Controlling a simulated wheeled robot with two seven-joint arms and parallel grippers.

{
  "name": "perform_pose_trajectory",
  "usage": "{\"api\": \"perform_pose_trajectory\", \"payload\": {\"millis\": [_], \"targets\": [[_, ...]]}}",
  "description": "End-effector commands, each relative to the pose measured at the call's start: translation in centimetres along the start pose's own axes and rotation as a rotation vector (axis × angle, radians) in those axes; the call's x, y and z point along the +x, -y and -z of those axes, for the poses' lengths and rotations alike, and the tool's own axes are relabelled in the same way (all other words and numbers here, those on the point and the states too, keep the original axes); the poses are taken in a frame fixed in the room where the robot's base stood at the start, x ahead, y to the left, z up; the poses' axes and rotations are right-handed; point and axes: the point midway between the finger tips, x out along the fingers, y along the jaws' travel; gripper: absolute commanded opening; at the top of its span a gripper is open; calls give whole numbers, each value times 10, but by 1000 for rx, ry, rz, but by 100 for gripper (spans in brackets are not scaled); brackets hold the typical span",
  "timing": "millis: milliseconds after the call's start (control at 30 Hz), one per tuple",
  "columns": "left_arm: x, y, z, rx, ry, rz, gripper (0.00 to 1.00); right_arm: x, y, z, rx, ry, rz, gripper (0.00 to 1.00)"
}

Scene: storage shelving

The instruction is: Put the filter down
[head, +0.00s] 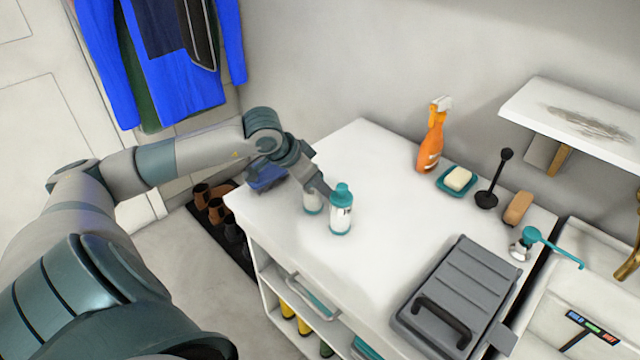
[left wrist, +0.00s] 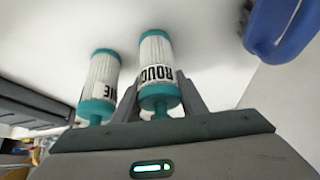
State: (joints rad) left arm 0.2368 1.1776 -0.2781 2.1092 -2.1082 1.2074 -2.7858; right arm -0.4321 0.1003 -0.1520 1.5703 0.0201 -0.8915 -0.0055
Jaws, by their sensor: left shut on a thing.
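My left gripper (head: 316,188) is over the white counter's left part and is shut on a white filter (head: 312,203) with teal ends. In the head view the gripper partly hides this filter. In the left wrist view the gripper's fingers (left wrist: 160,97) stand on both sides of the held filter (left wrist: 157,60), which has dark lettering reading "ROUG". The held filter is upright at the counter top; I cannot tell whether its base touches. A second similar filter (head: 341,212) stands close beside it, and it also shows in the left wrist view (left wrist: 102,78). My right gripper is not in view.
A blue object (head: 267,178) lies at the counter's left edge. A grey case (head: 465,290) lies at the front right. An orange spray bottle (head: 431,145), a soap dish (head: 455,183) and a black plunger-like tool (head: 495,180) stand behind. The counter's middle is clear.

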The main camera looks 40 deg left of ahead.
Motion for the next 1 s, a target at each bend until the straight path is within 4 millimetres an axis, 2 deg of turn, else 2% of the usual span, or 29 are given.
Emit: {"api": "perform_pose_trajectory", "payload": {"millis": [300, 333, 400, 867, 1000], "targets": [[2, 0, -1, 0, -1, 0, 12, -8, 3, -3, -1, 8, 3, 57], [2, 0, -1, 0, 0, 0, 43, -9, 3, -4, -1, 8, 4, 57], [2, 0, -1, 0, 0, 0, 57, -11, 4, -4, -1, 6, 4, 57], [0, 0, 0, 0, 0, 0, 57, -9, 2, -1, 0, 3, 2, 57], [-2, 0, 1, 1, 0, 1, 57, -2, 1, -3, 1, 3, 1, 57]]}}
